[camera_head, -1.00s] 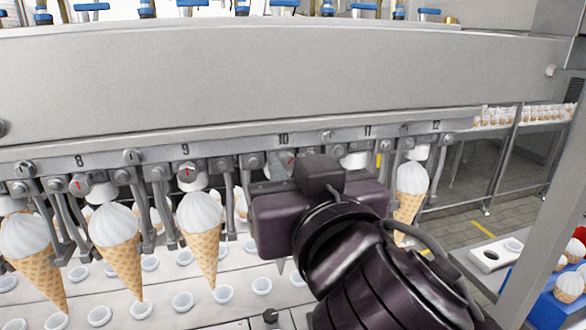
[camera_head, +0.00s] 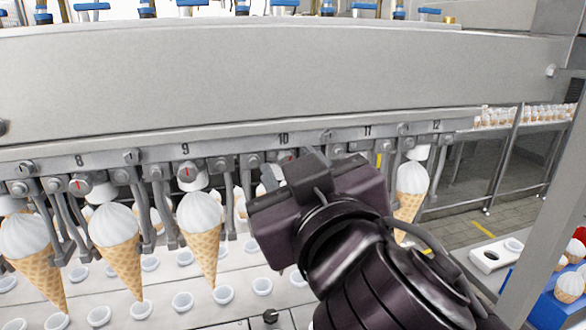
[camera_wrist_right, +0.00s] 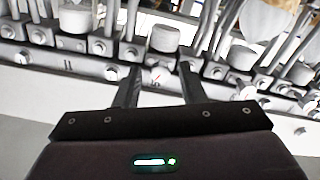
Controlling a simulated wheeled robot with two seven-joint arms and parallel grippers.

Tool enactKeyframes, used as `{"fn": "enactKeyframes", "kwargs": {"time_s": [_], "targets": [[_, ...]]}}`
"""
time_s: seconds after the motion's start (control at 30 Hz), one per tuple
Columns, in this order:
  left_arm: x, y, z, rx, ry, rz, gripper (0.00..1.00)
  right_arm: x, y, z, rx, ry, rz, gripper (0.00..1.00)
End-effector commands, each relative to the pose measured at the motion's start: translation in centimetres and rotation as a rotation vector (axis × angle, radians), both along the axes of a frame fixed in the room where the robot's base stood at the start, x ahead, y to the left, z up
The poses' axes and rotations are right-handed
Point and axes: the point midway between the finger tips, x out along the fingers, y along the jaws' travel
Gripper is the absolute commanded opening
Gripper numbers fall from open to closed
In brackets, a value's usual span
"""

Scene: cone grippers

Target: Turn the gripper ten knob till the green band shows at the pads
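In the head view my right gripper (camera_head: 279,172) is tilted in front of station 10 and hides most of that knob. A white round part (camera_wrist_right: 165,38) shows above the knob in the wrist view. The pads of gripper ten are hidden in the head view. I see no green band. My left gripper is out of view.
Knobs nine (camera_head: 189,172) and eight (camera_head: 80,185) have red marks. Filled cones hang left of my arm, one cone (camera_head: 409,190) hangs to its right. The conveyor (camera_head: 160,275) with white cups runs below. A steel beam (camera_head: 270,80) spans above.

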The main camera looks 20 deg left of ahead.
Motion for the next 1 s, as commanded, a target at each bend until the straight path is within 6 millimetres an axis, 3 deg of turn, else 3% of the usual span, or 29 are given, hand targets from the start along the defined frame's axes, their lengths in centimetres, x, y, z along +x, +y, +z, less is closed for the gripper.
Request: {"fn": "enactKeyframes", "kwargs": {"time_s": [0.33, 0.73, 1.0], "targets": [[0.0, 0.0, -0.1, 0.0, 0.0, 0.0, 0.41, -0.3, -0.1, 0.0, 0.001, 0.0, 0.001, 0.41], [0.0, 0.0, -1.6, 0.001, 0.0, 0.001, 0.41, -5.3, -3.5, -0.1, 0.004, -0.001, 0.004, 0.41], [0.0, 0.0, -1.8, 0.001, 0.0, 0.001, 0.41, -6.5, -4.4, 0.0, 0.001, 0.0, 0.001, 0.41]]}}
